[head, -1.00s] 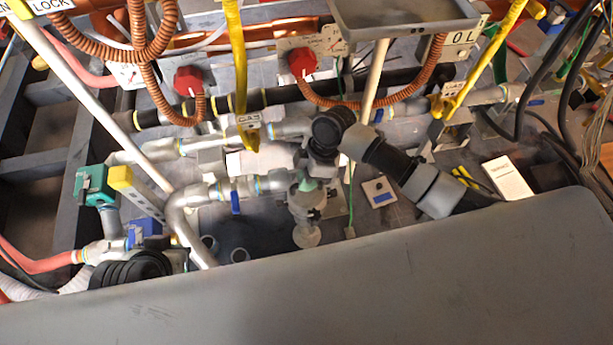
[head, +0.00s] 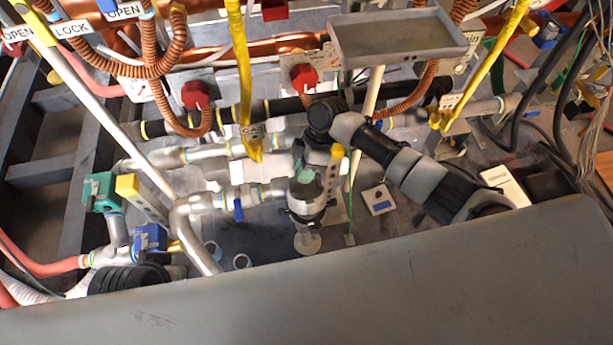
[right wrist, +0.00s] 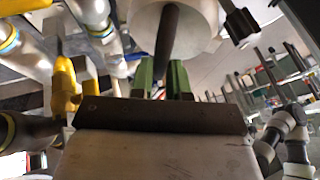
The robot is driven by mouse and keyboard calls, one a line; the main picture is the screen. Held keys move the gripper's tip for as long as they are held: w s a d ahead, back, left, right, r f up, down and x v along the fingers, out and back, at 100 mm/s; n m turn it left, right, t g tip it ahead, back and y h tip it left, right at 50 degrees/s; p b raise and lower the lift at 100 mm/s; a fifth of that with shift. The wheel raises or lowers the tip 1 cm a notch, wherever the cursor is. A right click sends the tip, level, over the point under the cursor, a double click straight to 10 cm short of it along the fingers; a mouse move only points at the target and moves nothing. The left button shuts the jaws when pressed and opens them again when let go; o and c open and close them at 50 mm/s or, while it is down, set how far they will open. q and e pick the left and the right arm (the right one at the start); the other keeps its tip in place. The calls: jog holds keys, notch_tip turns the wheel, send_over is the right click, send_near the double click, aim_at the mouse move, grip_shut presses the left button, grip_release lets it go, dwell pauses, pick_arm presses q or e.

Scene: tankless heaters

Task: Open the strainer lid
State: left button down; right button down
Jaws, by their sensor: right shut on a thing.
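The strainer (head: 307,207) is a grey upright body among the pipes, near the middle of the head view. My right gripper (head: 305,178) comes down onto its top, with the black and grey arm reaching in from the lower right. In the right wrist view, the green fingers (right wrist: 162,78) are closed on a dark bar (right wrist: 168,40). This bar crosses a round whitish part that looks like the strainer lid (right wrist: 190,25). The gripper hides most of the lid in the head view, and I cannot tell how far it is turned. My left gripper is not in view.
Grey pipes (head: 160,160) run left of the strainer. A yellow handle (head: 247,100) hangs close by, and red knobs (head: 303,77) sit behind. A grey tray (head: 400,38) is above my wrist. A broad grey surface (head: 330,275) fills the front.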

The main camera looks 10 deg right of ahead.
jog(key=shift+w+f, duration=0.2)
jog(key=shift+w, duration=0.55)
jog(key=shift+w+f, duration=0.1)
jog(key=shift+w, duration=0.1)
jog(key=c, duration=1.4)
grip_release()
jog(key=shift+f, duration=0.1)
jog(key=o, duration=0.3)
jog(key=shift+w, duration=0.15)
jog(key=shift+r, duration=0.2)
